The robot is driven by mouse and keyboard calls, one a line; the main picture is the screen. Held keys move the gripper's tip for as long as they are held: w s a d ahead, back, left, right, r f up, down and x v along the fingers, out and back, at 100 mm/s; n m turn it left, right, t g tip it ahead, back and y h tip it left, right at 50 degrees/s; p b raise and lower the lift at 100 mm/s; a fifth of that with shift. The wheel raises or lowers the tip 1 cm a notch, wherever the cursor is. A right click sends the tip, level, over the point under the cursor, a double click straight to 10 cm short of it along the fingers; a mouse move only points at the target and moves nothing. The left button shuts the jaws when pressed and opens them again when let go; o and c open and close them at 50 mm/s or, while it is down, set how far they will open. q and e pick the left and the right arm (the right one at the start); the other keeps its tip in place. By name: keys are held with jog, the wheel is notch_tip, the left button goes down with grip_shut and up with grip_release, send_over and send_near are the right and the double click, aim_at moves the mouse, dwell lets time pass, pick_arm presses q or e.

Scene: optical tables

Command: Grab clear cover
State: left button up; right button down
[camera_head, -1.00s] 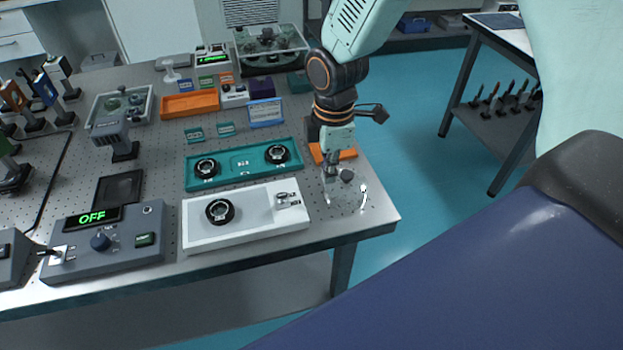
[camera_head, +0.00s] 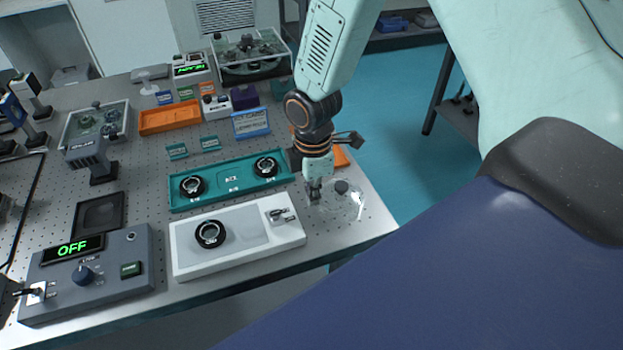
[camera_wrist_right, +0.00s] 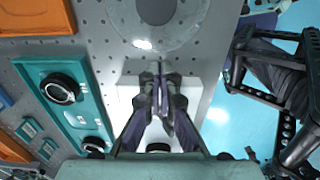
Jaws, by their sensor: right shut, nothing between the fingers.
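The clear cover (camera_head: 352,207) is a round transparent dome with a dark knob on top, near the right edge of the optical table. The wrist view shows the cover (camera_wrist_right: 188,35) at the top, its dark knob cut by the frame edge. My right gripper (camera_head: 315,196) points down just left of the cover's knob. In the wrist view my right gripper (camera_wrist_right: 157,72) is shut and empty, its tips below the knob in the picture. I cannot tell whether a finger touches the dome.
A white plate (camera_head: 285,240) with a black ring lies left of the cover. A teal tray (camera_head: 230,182) with two black rings lies behind it. An orange block (camera_head: 340,157) sits behind the cover. A grey control box (camera_head: 110,283) reads OFF. The table's right edge is close.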

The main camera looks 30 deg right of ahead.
aim_at(312, 214)
jog(key=f, duration=0.2)
jog(key=shift+w+f, duration=0.2)
jog(key=shift+f, duration=0.2)
jog(key=shift+d+f, duration=0.1)
jog(key=shift+f, duration=0.2)
jog(key=shift+s, duration=0.3)
pick_arm(q)
jog(key=shift+s+d+f, duration=0.15)
jog(key=shift+s, duration=0.1)
pick_arm(e)
jog(key=shift+w+f, duration=0.15)
jog(key=shift+w, duration=0.15)
pick_arm(q)
jog(key=shift+d, duration=0.1)
pick_arm(e)
jog(key=shift+s, duration=0.1)
